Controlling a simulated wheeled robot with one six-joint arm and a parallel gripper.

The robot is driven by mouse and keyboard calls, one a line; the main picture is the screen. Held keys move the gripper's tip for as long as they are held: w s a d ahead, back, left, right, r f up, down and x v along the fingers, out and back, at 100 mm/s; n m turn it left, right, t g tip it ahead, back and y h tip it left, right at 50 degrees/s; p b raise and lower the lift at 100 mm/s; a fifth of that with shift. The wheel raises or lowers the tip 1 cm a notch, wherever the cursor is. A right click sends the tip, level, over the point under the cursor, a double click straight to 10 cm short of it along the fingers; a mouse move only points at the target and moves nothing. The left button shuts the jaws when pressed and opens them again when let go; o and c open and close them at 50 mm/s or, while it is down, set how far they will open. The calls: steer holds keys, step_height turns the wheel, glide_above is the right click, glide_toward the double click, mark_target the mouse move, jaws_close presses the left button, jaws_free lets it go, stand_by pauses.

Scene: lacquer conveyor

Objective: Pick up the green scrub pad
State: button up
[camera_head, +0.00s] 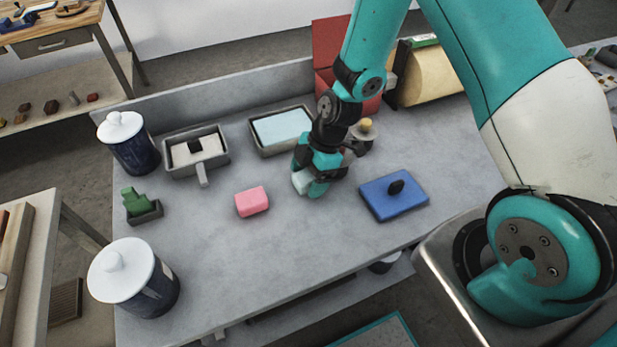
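A green piece (138,203) with a stepped outline stands in a small dark holder (150,215) at the left of the grey table. It is the only small green object I see on the tabletop, and I take it for the scrub pad. My gripper (308,186) points down over the middle of the table, well to the right of the green piece and apart from it. A whitish block shape shows at its teal fingers. I cannot tell whether that is a held thing, a thing behind, or part of the gripper. The finger gap is hidden.
A pink block (252,201) lies between the green piece and my gripper. White-lidded dark jars (134,152) (146,291) stand at the left. Two grey trays (224,149) (254,146) lie behind. A blue pad (379,203) lies right. The front middle is clear.

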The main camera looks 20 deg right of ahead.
mark_target(308, 175)
steer(key=c, duration=1)
step_height(308, 175, up, 20)
steer(key=shift+r+b, duration=0.1)
steer(key=shift+b, duration=0.55)
